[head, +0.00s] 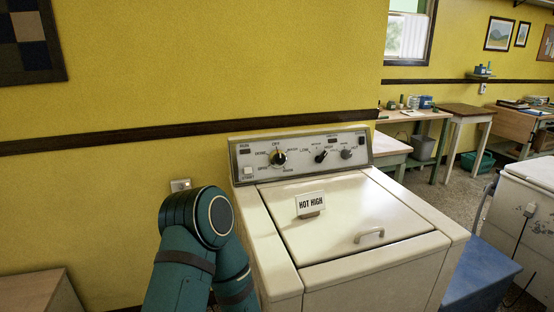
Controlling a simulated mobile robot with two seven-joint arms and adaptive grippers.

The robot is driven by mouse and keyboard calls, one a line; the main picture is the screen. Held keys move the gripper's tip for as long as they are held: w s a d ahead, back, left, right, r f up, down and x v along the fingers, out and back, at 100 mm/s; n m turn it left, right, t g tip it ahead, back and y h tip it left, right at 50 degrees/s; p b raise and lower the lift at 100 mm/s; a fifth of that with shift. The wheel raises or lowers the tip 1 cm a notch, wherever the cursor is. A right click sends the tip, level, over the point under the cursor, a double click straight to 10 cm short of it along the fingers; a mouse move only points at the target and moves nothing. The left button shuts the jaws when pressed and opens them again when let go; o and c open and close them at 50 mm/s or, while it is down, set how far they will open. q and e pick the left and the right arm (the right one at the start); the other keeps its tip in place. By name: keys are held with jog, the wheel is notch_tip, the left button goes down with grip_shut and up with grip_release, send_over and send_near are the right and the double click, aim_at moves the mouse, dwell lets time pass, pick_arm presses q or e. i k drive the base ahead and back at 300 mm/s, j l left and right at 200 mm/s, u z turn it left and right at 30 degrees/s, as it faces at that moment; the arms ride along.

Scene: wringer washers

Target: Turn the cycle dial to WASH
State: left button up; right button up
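The washer's control panel (300,154) stands at the back of a white top-loading washer (350,232) in the head view. The largest dial, a black knob with a light pointer (279,158), is at the panel's left part and looks like the cycle dial. Its pointer seems to be up near the top of the ring of labels. The labels are too small to read surely, so I cannot tell which one is WASH. A teal arm link of mine stands left of the washer, apart from the dial as seen. Neither gripper is in view.
Smaller knobs (321,156) and (346,154) sit right of the dial, with a pale button (248,172) at lower left. A HOT HIGH card (310,204) stands on the closed lid. A blue bench (480,272) and another white machine (525,225) are at right.

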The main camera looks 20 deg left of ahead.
aim_at(278, 158)
jog(key=j+z, duration=0.15)
jog(key=j, duration=1.8)
